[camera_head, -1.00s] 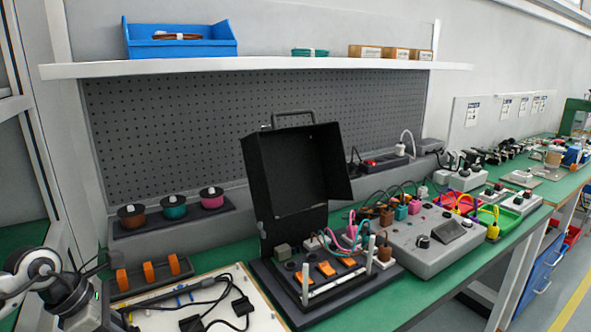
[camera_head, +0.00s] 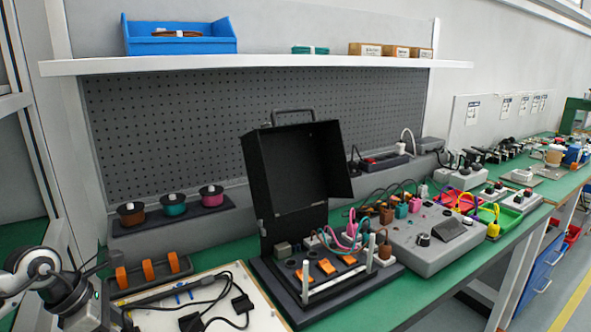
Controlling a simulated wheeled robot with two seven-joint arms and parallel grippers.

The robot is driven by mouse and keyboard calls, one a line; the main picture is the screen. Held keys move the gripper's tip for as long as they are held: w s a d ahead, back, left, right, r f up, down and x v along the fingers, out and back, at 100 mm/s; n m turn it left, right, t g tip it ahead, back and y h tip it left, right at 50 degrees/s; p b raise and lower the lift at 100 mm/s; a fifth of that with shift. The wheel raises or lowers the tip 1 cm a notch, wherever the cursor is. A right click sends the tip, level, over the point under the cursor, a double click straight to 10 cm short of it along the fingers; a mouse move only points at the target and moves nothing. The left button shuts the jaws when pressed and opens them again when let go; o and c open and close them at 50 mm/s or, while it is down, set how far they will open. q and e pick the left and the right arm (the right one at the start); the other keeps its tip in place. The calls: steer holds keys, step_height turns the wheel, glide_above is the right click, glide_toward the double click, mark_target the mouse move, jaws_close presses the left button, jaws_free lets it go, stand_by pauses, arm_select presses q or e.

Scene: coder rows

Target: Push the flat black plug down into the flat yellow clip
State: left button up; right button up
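A flat black plug (camera_head: 241,304) on a thin black cable lies on the white board at the bottom of the view. A second black plug (camera_head: 191,322) lies at the board's lower edge, partly cut off. I cannot make out a flat yellow clip for certain. My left gripper (camera_head: 95,264) is at the lower left, beside the rack of orange rolls and left of the plugs. Its dark fingers are small and blend with the background, so I cannot tell if they are open. My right gripper is not in view.
The white board (camera_head: 262,318) has a black cable across it. An open black case (camera_head: 298,178) with orange parts and pink cables stands to its right. A rack of orange rolls (camera_head: 148,270) is behind the board. A grey control box (camera_head: 425,250) stands farther right.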

arm_select(q)
steer(key=v, duration=1.6)
steer(key=shift+b, duration=0.3)
steer(key=shift+s, duration=0.1)
steer(key=x, duration=1.6)
steer(key=shift+p, duration=0.3)
steer(key=shift+r, duration=0.15)
